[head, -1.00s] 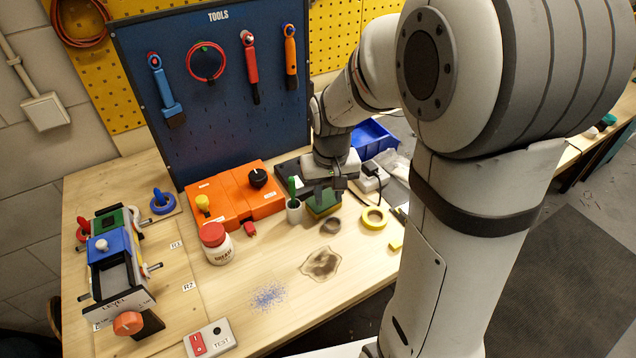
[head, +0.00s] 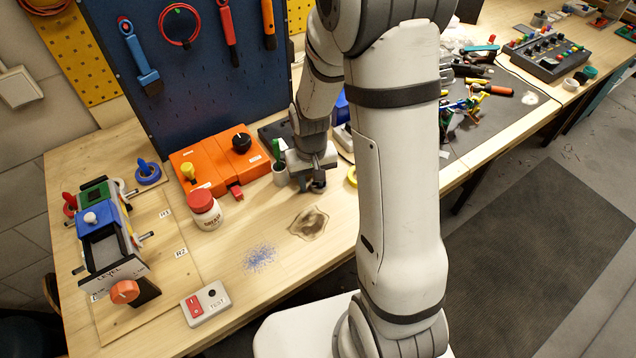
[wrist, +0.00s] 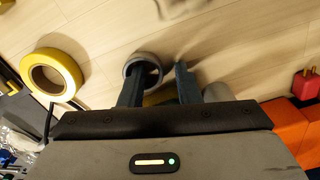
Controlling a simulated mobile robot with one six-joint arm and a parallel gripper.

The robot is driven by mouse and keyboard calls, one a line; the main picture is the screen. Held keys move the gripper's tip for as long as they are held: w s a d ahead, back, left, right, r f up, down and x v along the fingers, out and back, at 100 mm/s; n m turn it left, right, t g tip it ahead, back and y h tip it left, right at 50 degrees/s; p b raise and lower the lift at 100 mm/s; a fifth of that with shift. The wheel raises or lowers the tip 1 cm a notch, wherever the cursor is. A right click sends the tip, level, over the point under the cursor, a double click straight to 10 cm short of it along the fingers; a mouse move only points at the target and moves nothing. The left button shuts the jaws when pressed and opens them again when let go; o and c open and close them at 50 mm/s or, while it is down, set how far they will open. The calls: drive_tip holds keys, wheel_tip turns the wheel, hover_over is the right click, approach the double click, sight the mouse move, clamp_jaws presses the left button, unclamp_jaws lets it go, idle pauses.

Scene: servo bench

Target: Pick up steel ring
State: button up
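The steel ring (wrist: 145,66) is a grey band lying on the wooden bench in the wrist view. My gripper (wrist: 162,68) is just above it with its two dark fingers apart. The left finger overlaps the ring's opening in the picture, and the right finger is to the right of the ring. I cannot tell whether the left fingertip is inside the ring or whether either finger touches it. In the head view my gripper (head: 311,186) is low over the bench, and I cannot make out the ring there.
A yellow tape roll (wrist: 52,75) lies left of the ring. A cup (head: 280,174) with a green handle and an orange box (head: 208,170) stand left of my gripper. A white jar (head: 205,211) is nearer.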

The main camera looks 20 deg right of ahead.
drive_tip(key=shift+c, duration=0.3)
clamp_jaws()
